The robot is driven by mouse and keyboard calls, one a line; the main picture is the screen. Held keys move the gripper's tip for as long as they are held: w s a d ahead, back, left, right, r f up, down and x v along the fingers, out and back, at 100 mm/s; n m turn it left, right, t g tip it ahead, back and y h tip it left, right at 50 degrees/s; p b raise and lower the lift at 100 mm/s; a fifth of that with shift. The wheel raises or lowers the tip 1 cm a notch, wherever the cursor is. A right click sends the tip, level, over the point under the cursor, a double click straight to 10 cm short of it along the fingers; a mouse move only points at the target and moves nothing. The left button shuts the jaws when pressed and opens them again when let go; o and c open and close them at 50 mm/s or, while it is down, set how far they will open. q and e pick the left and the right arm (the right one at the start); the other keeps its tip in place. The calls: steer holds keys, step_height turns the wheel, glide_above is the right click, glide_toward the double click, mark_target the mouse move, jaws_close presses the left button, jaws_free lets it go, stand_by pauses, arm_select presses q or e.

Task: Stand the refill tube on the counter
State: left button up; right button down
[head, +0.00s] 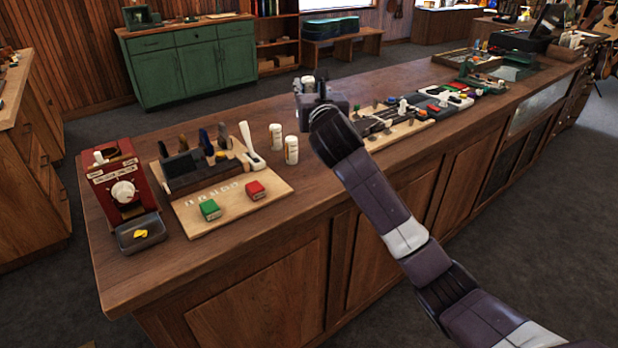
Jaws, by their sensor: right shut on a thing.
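My right gripper (316,90) is over the wooden counter (225,260), at the end of my arm that comes in from the lower right. It is shut on a white refill tube (307,82), whose upper part shows beside the dark fingers. The gripper body hides the tube's lower end, so I cannot tell whether it touches the counter. Two similar white tubes with yellowish labels stand upright to the left, one farther back (276,137) and one nearer (291,150). My left gripper is not in view.
Left of the tubes are a wooden board (235,205) with tools and small green and red boxes, a red machine (118,180) and a grey tray (141,232). Right of my gripper lies a tool board (395,130). The counter's front strip is clear.

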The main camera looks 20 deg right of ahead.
step_height(320, 180, down, 20)
steer(key=shift+r+b, duration=0.2)
steer(key=shift+b, duration=0.3)
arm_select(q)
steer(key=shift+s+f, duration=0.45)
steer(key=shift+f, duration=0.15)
arm_select(e)
steer(key=c, duration=1.6)
jaws_free()
steer(key=shift+f, duration=0.1)
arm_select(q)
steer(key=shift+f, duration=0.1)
arm_select(e)
steer(key=s, duration=0.4)
steer(key=s+a, duration=0.1)
steer(key=s, duration=0.7)
steer(key=shift+a, duration=0.2)
